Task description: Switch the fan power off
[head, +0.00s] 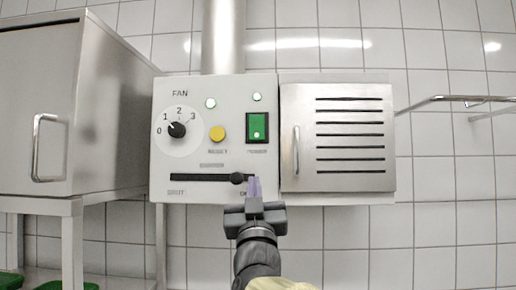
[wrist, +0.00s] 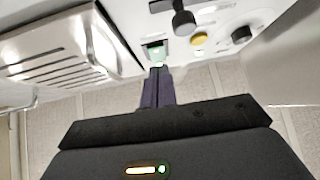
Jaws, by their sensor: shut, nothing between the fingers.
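The fan control panel (head: 215,100) is a white box on the wall in the head view. Its green power switch (head: 257,127) sits at the upper right, and also shows in the wrist view (wrist: 157,53). The black fan knob (head: 177,129) points up and left, near 1. A yellow reset button (head: 217,133) sits between them. A black slider handle (head: 237,178) is near the right end of its slot. My gripper (head: 254,180) is shut and empty, in front of the panel's lower edge, just right of the slider handle and below the switch. It also shows in the wrist view (wrist: 156,72).
A louvred metal door (head: 337,170) adjoins the panel on the right. A steel cabinet (head: 50,100) stands at the left, with its side close to the panel. A metal rail (head: 440,99) juts from the wall at far right. A pipe (head: 223,40) rises above the panel.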

